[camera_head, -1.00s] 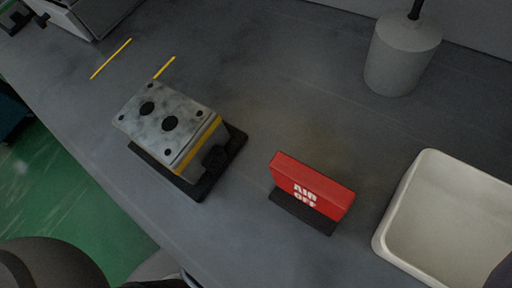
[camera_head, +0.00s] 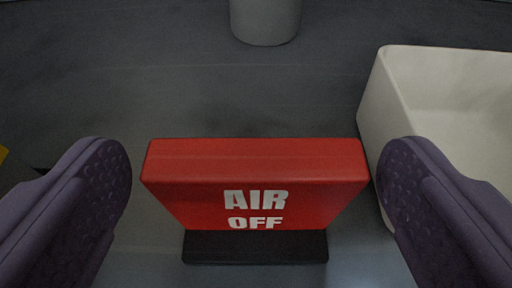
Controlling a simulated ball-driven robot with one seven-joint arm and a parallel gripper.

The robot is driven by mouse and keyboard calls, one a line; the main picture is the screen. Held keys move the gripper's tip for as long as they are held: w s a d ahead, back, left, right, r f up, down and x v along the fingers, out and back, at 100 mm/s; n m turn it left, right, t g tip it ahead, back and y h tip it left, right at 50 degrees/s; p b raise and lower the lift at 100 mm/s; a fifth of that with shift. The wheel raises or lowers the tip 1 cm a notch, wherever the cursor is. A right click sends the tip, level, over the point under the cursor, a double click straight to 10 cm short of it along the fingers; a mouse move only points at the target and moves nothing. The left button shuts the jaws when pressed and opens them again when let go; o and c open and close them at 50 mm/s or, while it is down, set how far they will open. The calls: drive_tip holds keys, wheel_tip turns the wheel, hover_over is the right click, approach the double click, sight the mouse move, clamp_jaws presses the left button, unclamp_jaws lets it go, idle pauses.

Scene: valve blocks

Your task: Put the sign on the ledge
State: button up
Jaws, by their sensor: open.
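The red sign (camera_head: 256,180) reads "AIR OFF" in white letters. It stands upright on a dark base (camera_head: 255,247) on the grey surface, in the middle of the view. My gripper (camera_head: 256,185) is open, with one purple finger to the left of the sign and one to the right. Gaps show between each finger and the sign's ends, the right gap being narrow in the picture. I cannot make out the ledge for certain in this view.
A white open bin (camera_head: 400,110) stands close behind and beside the right finger. A grey cylinder (camera_head: 265,20) stands at the back. A sliver of yellow and a dark edge show at the far left. The grey surface behind the sign is clear.

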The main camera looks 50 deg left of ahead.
drive_tip(key=x, duration=0.2)
drive_tip(key=shift+w+a+f, duration=0.15)
drive_tip(key=shift+f, duration=0.15)
drive_tip(key=shift+r, duration=0.15)
drive_tip(key=shift+r, duration=0.1)
drive_tip(key=c, duration=1)
